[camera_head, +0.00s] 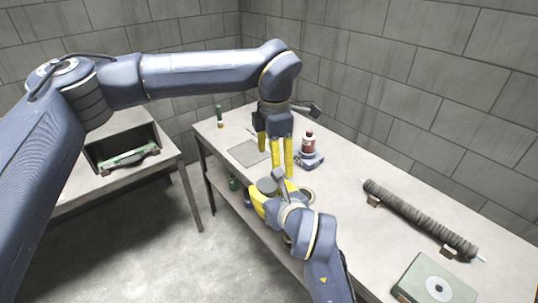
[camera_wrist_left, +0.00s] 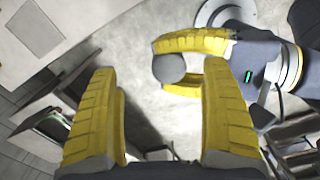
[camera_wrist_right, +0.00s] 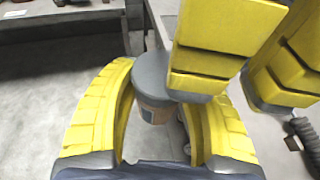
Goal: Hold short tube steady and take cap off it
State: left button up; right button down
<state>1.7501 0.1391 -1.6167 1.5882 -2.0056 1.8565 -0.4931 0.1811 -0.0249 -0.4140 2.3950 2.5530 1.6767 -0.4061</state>
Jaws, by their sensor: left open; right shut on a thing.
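A short brownish tube (camera_wrist_right: 152,108) with a round grey cap (camera_wrist_right: 150,72) stands between the yellow fingers of my right gripper (camera_wrist_right: 165,90), which is shut on it. The grey cap also shows in the head view (camera_head: 267,186) and, from above, in the left wrist view (camera_wrist_left: 169,68). The tube's body is mostly hidden by fingers. My left gripper (camera_head: 282,172) is open and points down just above and beside the cap. In the right wrist view its fingers cover part of the cap's right side. I cannot tell whether they touch it.
A red bottle (camera_head: 307,141) stands on a blue-grey base on the table (camera_head: 345,205). A long ribbed mesh tube (camera_head: 420,218) lies on supports to the right. A green box with a disc (camera_head: 437,284) is at the front right. A flat grey plate (camera_head: 247,153) lies behind the grippers.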

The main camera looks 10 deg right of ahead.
aim_at(267, 183)
pick_arm(q)
jog(key=f, duration=0.2)
jog(key=s+a+f+g, duration=0.1)
jog(key=f, duration=0.2)
jog(key=a+f+g, duration=0.1)
jog(key=f, duration=0.1)
jog(key=shift+s+f+y, duration=0.2)
jog(key=shift+y, duration=0.2)
dwell(0.6)
jog(key=shift+c, duration=0.3)
jog(key=c, duration=1.3)
jog(key=o, duration=1.1)
jog(key=shift+s+r, duration=0.1)
jog(key=shift+r, duration=2.15)
